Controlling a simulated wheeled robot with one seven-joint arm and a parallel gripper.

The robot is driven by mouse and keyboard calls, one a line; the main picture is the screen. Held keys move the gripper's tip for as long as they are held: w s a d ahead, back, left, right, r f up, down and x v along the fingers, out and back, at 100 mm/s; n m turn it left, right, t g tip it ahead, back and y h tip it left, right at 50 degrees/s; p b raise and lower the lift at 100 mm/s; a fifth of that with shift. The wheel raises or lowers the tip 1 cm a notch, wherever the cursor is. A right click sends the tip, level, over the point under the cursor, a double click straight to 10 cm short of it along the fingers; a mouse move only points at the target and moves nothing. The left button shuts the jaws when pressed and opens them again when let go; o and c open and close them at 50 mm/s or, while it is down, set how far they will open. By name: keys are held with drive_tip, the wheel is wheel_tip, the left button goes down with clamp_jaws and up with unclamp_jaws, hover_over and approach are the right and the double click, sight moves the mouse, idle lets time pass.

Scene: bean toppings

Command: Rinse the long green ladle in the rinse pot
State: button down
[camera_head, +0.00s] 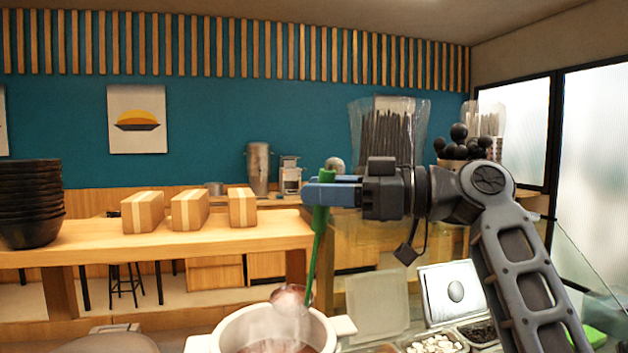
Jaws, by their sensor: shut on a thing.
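My gripper (318,190) has blue fingers and is shut on the upper handle of the long green ladle (314,258). The ladle hangs down, slightly tilted, with its handle top poking up above the fingers. Its reddish, shiny bowl (290,299) is over the back part of the white pot's mouth. The white pot (238,326) stands at the bottom middle and has reddish-brown contents. The ladle bowl overlaps the pot's back rim in the picture; I cannot tell whether it touches the rim or the contents.
Topping trays with white pieces (433,345) and dark pieces (480,331) lie right of the pot, beside an opened lid (449,291). A wooden counter (150,243) behind carries boxes (190,209) and stacked black bowls (32,203). Glass (582,263) stands at right.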

drive_tip(key=s+a+f+n+t+h+b, duration=0.3)
drive_tip(key=s+a+f+n+h+b, duration=0.5)
drive_tip(key=s+a+f, duration=0.5)
drive_tip(key=shift+s+a+f+n+b, duration=0.15)
drive_tip(key=shift+s+a+n+b, duration=0.7)
drive_tip(key=shift+s+a, duration=0.35)
idle(0.8)
drive_tip(key=shift+w, duration=0.1)
idle(1.1)
